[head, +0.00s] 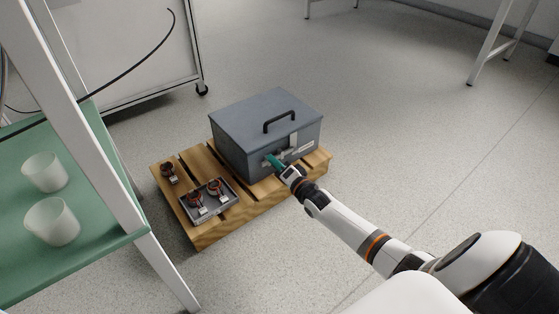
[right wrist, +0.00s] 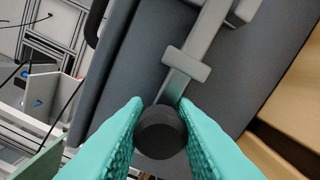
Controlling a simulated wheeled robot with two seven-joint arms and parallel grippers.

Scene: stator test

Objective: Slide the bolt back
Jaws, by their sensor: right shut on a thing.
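A dark grey metal box (head: 245,116) with a black handle (head: 279,121) on its lid stands shut on a wooden pallet. In the head view my right gripper (head: 271,160) reaches the front face of the box with its teal fingers, and they hide most of the bolt there. In the right wrist view the gripper (right wrist: 160,108) has one finger on each side of a dark round knob (right wrist: 160,133) and is shut on it. The bolt's grey bar (right wrist: 172,88) runs from behind the knob up to a bracket (right wrist: 187,65). My left gripper is not in view.
The wooden pallet (head: 245,213) also bears a grey tray (head: 228,203) with two small dark and copper parts, and another such part (head: 168,172) beside it. A green shelf (head: 101,238) with two white cups stands at the left.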

